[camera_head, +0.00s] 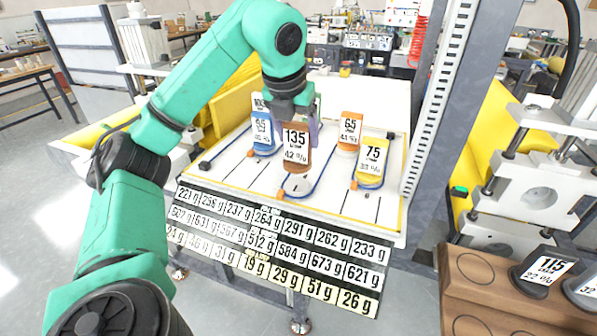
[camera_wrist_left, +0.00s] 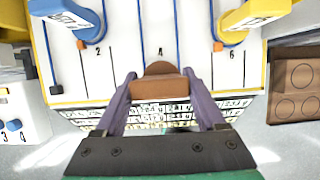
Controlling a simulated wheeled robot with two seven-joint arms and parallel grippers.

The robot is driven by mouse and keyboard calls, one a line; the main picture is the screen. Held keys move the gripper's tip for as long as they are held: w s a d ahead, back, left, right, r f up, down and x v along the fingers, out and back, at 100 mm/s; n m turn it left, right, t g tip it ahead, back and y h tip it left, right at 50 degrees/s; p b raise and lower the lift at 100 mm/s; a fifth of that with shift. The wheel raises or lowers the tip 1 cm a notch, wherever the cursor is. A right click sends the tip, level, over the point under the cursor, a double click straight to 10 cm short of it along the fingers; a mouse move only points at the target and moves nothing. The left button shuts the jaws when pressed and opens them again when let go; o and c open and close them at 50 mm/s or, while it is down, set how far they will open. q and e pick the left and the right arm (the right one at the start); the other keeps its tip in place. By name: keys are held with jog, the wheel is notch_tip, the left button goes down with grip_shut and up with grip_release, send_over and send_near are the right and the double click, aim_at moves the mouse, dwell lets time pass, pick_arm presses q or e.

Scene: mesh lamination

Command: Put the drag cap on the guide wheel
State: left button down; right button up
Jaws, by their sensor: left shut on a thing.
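My left gripper (camera_head: 291,103) is over the white board, its two purple fingers shut on a brown piece. In the head view a brown plate labelled 135 (camera_head: 296,136) stands just below the fingers, above a pale rounded base (camera_head: 298,185). In the left wrist view the brown piece (camera_wrist_left: 160,86) sits between the fingertips of the gripper (camera_wrist_left: 162,92). I cannot tell whether it touches the board. Dark round caps, one labelled 115 (camera_head: 541,273), rest on a wooden rack at the lower right. Which part is the guide wheel is unclear. My right gripper is out of view.
The white board (camera_head: 240,172) also carries a blue piece (camera_head: 262,131), an orange piece (camera_head: 349,131) and a yellow piece (camera_head: 371,162). Gram labels (camera_head: 275,245) line its front. The wooden rack (camera_head: 467,290) has empty circles. A grey post (camera_head: 437,105) stands to the right.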

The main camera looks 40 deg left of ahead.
aim_at(296, 149)
pick_arm(q)
jog(key=x, duration=0.2)
jog(key=shift+s+d+f, duration=0.1)
jog(key=shift+f, duration=0.3)
jog(key=shift+s+f, duration=0.25)
jog(key=shift+f, duration=0.25)
jog(key=shift+s+f, duration=0.25)
jog(key=shift+f, duration=0.3)
jog(key=shift+w+f, duration=0.1)
jog(key=shift+f, duration=0.05)
jog(key=shift+w+f, duration=0.1)
jog(key=shift+w, duration=0.05)
jog(key=shift+c, duration=0.4)
grip_release()
jog(key=shift+o, duration=0.4)
jog(key=shift+d, duration=0.1)
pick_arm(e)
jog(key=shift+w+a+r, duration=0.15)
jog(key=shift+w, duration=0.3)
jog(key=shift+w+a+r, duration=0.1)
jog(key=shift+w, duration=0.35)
